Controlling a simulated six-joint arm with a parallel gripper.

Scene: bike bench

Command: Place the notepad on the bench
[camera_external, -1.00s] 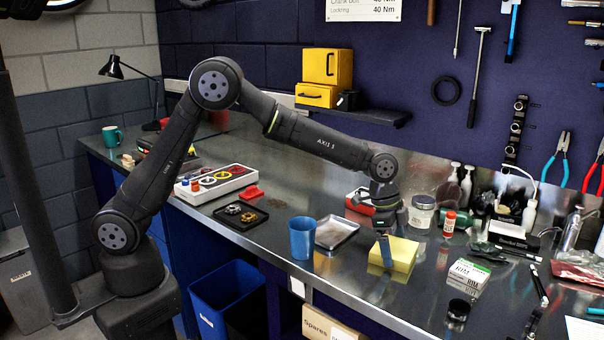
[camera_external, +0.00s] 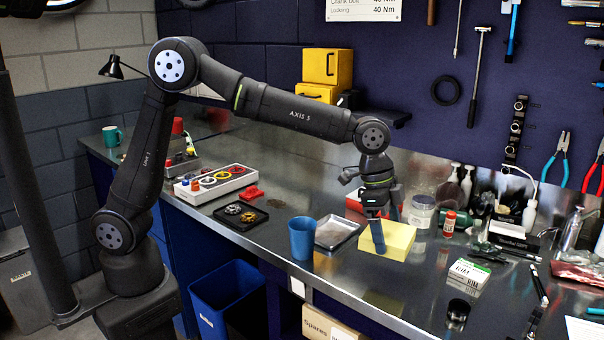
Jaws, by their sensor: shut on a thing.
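The notepad (camera_external: 396,241) is a thick yellow block near the front middle of the bench. My gripper (camera_external: 380,238) points down and is shut on the notepad, with a finger across its near left side. The notepad looks level. Its reflection shows on the shiny bench top (camera_external: 345,285) in front and below, so it seems to be a little above the surface, though the exact gap is hard to tell. The far finger is mostly hidden.
A blue cup (camera_external: 301,238) and a metal tray (camera_external: 334,232) stand left of the notepad. A glass jar (camera_external: 421,211) and a red glue stick (camera_external: 449,223) are behind it. A white-green box (camera_external: 468,277) is to the right. The bench in front is clear.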

